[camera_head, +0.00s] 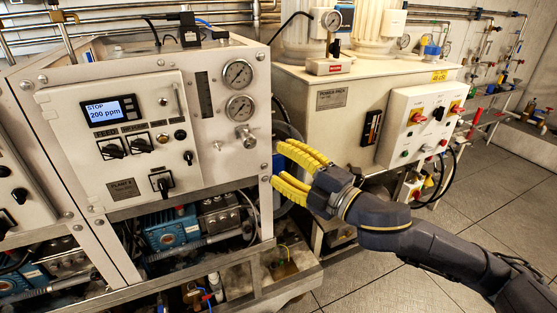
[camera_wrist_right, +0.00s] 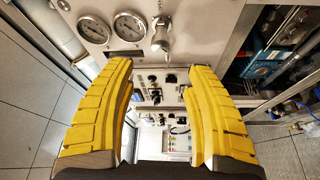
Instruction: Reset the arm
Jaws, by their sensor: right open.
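My right gripper (camera_head: 277,170) has yellow segmented fingers, held apart with nothing between them. In the head view it hangs beside the right edge of the plant cabinet, below the gauges. In the right wrist view its two fingers (camera_wrist_right: 160,75) frame the cabinet front from both sides. My right arm comes in from the lower right. The plant control panel (camera_head: 120,140) carries a lit display (camera_head: 112,110) reading "STOP 200 ppm", several black knobs and a switch. My left gripper is not in view.
Two round gauges (camera_head: 238,73) and a metal valve knob (camera_head: 246,137) sit on the cabinet's right part. The knob also shows in the right wrist view (camera_wrist_right: 161,38). A power pack (camera_head: 292,95) with a white switch box (camera_head: 399,140) stands behind. Tiled floor (camera_head: 490,195) is clear at the right.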

